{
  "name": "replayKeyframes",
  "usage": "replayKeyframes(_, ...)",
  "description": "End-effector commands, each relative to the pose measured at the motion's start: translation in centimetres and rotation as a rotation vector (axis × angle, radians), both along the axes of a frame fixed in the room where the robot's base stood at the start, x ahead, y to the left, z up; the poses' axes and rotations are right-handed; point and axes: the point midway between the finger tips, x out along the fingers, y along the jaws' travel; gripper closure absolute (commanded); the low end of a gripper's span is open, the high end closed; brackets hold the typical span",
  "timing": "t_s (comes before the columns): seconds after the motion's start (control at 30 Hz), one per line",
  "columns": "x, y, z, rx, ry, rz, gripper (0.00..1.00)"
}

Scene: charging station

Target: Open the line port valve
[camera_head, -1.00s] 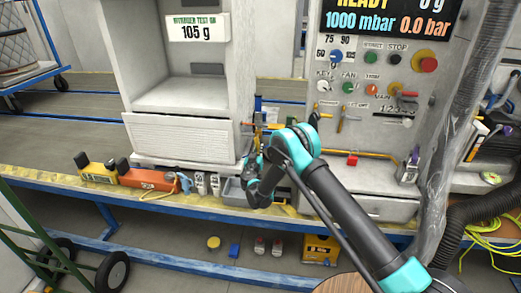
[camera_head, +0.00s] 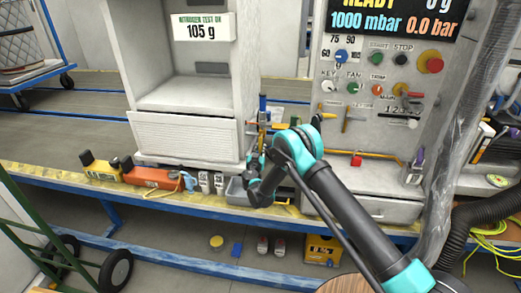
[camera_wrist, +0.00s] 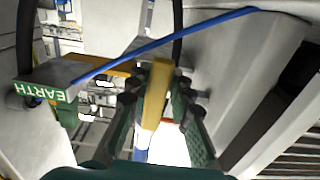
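In the wrist view, my gripper (camera_wrist: 157,92) has its two dark fingers spread on either side of a yellow bar (camera_wrist: 157,88), which looks like a valve handle. Narrow gaps seem to show between bar and fingers, so the gripper looks open around it; contact is unclear. A blue and white part shows below the bar. In the head view, my arm reaches into the gap between the white cabinet and the control panel, near small blue, yellow and red parts (camera_head: 263,112). The gripper's fingers are hard to make out there. Which part is the line port valve is not certain.
In the wrist view, a green EARTH box (camera_wrist: 45,86) and a blue cable (camera_wrist: 165,40) are close to the gripper. The head view shows the white cabinet (camera_head: 185,135) left, the control panel (camera_head: 375,75) right, and an orange case (camera_head: 150,178) on the bench.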

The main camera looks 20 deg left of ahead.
Motion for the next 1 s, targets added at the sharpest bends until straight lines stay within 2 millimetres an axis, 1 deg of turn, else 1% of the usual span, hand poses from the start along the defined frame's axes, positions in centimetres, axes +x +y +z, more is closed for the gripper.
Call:
replayKeyframes(0.03, -0.3, 0.0, -0.2, 0.001, 0.002, 0.000, 0.68)
replayKeyframes(0.1, -0.2, 0.0, -0.1, 0.002, 0.001, 0.000, 0.60)
replayKeyframes(0.37, -0.1, 0.0, -0.1, -0.001, 0.000, -0.001, 0.60)
replayKeyframes(0.47, -0.5, -0.1, 0.0, -0.001, 0.000, 0.000, 0.60)
replayKeyframes(0.57, -1.6, -0.4, 0.0, -0.001, 0.000, -0.001, 0.60)
replayKeyframes(0.9, -8.2, -1.9, 0.0, -0.001, 0.000, 0.001, 0.60)
replayKeyframes(1.0, -9.8, -2.3, -0.1, 0.000, 0.000, 0.002, 0.60)
